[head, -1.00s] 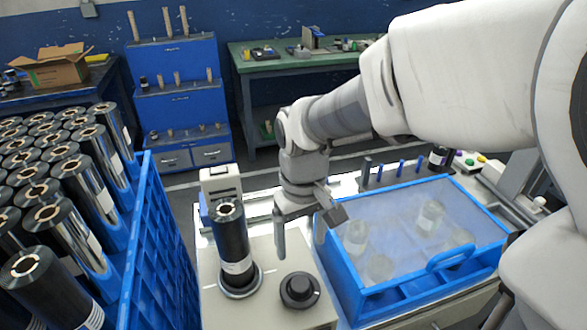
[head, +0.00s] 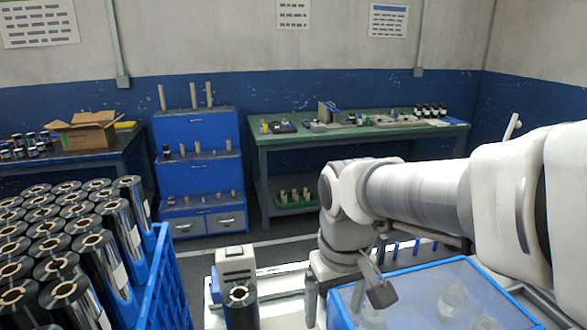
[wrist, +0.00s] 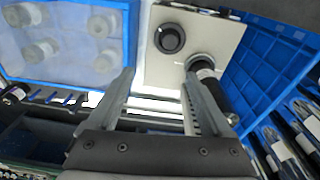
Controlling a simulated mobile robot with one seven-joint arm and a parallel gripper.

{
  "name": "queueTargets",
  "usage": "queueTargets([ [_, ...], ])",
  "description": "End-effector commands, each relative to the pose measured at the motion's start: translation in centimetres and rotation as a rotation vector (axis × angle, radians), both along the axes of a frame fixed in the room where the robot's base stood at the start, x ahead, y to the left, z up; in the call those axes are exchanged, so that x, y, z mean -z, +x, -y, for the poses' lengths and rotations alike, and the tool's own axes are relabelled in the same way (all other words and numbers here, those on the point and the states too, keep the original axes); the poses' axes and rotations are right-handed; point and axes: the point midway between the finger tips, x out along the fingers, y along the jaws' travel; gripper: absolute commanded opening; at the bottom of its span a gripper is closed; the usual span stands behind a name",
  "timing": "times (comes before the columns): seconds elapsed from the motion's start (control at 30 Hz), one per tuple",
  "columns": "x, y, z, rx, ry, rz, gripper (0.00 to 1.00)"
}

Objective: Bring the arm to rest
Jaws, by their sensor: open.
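My gripper (wrist: 155,101) is open in the wrist view, its two fingers apart with nothing between them. In the head view my arm reaches in from the right, and the gripper hangs near the left end of the blue-framed clear cover (head: 420,268). A dark film roll (head: 240,308) stands upright left of the gripper, cut by the lower picture edge. In the wrist view this roll (wrist: 211,82) stands on the pale machine top, close beside the right finger. A round black knob (wrist: 170,38) is beyond the fingers.
A blue crate (head: 168,285) full of upright dark rolls stands at the left. A blue stepped rack (head: 198,130) with wooden pegs and a green workbench (head: 350,130) stand at the back. Several blue pegs (head: 415,247) line the machine's far edge.

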Motion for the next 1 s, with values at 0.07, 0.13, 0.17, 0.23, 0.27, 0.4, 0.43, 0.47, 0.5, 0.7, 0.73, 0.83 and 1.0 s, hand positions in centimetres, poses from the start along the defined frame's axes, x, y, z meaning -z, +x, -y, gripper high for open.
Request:
queueTargets([
  [0.07,-2.0,-0.9,1.3,0.043,0.009,0.055,0.84],
  [0.13,-3.1,-1.7,2.2,0.077,0.016,0.097,0.84],
  [0.17,-3.5,-2.0,2.6,0.092,0.019,0.116,0.84],
  [0.23,-4.5,-2.8,3.5,0.125,0.027,0.158,0.84],
  [0.27,-4.9,-3.2,3.9,0.139,0.032,0.177,0.84],
  [0.4,-6.6,-4.9,5.4,0.205,0.05,0.26,0.84],
  [0.43,-6.8,-5.2,5.7,0.217,0.053,0.275,0.84],
  [0.47,-7.1,-5.5,6.0,0.228,0.057,0.29,0.84],
  [0.5,-7.3,-5.9,6.3,0.243,0.062,0.308,0.84],
  [0.7,-8.1,-7.1,7.2,0.289,0.079,0.37,0.84],
  [0.73,-8.1,-7.2,7.3,0.293,0.08,0.374,0.84],
  [0.83,-8.1,-7.3,7.4,0.299,0.081,0.38,0.84],
  [1.0,-8.1,-7.3,7.4,0.298,0.081,0.38,0.84],
])
